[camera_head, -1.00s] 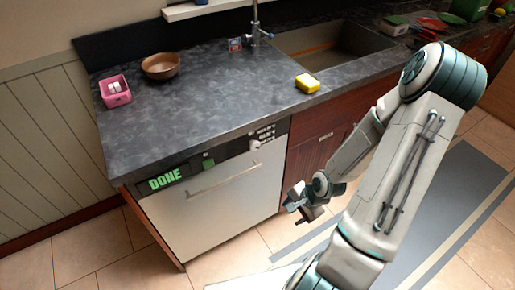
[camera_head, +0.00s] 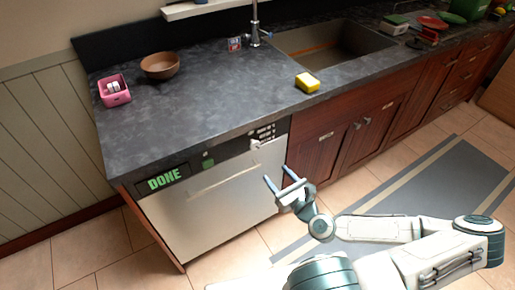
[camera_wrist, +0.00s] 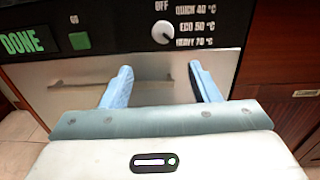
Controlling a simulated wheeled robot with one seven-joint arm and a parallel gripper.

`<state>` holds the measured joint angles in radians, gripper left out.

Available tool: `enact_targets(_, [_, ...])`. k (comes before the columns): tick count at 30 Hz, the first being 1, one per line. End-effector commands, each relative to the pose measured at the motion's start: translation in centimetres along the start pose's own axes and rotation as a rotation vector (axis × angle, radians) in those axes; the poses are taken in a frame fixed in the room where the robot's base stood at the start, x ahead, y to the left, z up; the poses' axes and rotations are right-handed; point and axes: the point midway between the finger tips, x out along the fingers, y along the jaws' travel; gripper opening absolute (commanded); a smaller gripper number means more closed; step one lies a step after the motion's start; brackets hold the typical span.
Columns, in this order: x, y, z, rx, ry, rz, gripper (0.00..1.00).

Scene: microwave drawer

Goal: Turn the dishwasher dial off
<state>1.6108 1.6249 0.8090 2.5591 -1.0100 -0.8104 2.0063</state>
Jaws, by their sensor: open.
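The dishwasher (camera_head: 215,205) sits under the counter with a black panel along its top. Its white round dial (camera_wrist: 163,32) is on that panel, with OFF printed above it and QUICK, ECO and HEAVY labels to its right. The dial also shows in the head view (camera_head: 255,145); I cannot tell for sure which label it points to. My gripper (camera_head: 277,173) is open and empty in front of the dishwasher's right side, below and apart from the dial. In the wrist view my gripper (camera_wrist: 160,68) has its two blue fingers spread, below the dial.
A green button (camera_wrist: 80,41) and a DONE display (camera_wrist: 20,42) are left of the dial. A bar handle (camera_head: 222,177) crosses the door below the panel. The counter edge overhangs above. A yellow sponge (camera_head: 307,82) lies by the sink. The floor in front is clear.

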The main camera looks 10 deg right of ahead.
Motion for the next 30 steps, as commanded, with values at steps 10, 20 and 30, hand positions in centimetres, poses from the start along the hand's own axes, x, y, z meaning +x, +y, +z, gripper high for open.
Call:
enact_targets(10, [2.2,-0.4,-0.1,0.021,-0.023,-0.018,0.56])
enact_targets(20, [5.1,-0.5,-0.1,0.019,-0.021,-0.017,0.56])
enact_targets(30, [10.0,-0.5,0.7,0.021,-0.020,-0.017,0.56])
